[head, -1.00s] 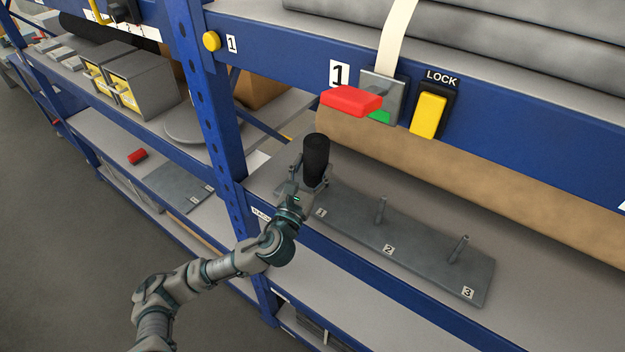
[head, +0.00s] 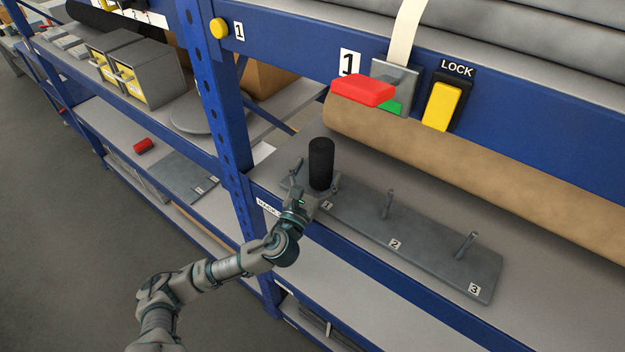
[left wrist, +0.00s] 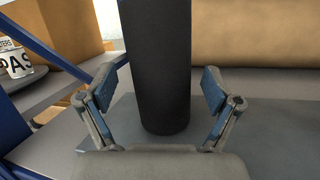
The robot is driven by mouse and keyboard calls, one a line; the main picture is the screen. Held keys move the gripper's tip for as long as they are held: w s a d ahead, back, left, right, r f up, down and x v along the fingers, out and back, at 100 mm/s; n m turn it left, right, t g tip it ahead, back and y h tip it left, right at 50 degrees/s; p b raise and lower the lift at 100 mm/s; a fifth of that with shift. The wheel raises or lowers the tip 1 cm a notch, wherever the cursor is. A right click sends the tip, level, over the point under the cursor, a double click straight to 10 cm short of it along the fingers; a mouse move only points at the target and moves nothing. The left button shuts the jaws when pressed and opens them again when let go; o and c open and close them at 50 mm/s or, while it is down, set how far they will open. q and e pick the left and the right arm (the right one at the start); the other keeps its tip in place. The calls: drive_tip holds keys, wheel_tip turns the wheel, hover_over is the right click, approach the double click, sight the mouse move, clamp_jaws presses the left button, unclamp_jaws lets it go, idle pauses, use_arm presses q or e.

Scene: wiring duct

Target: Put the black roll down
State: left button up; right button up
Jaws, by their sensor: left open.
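The black roll (head: 321,162) stands upright at position 1 of the grey peg plate (head: 430,250) on the shelf. The peg at position 1 is not visible; bare pegs stand at positions 2 (head: 388,204) and 3 (head: 466,244). My left gripper (head: 317,180) is open, with one finger on each side of the roll's lower part. In the left wrist view the roll (left wrist: 158,65) stands between the spread fingers (left wrist: 160,92), with a gap visible on both sides. My right gripper is not in view.
A brown roll (head: 450,150) lies behind the plate. A blue beam above carries a red handle (head: 363,90) and a yellow lock switch (head: 442,106). A blue upright (head: 222,110) stands left of my gripper.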

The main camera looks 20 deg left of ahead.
use_arm(q)
drive_tip(key=p+v, duration=0.2)
drive_tip(key=v, duration=0.9)
drive_tip(key=shift+s, duration=0.35)
drive_tip(key=shift+f, duration=0.15)
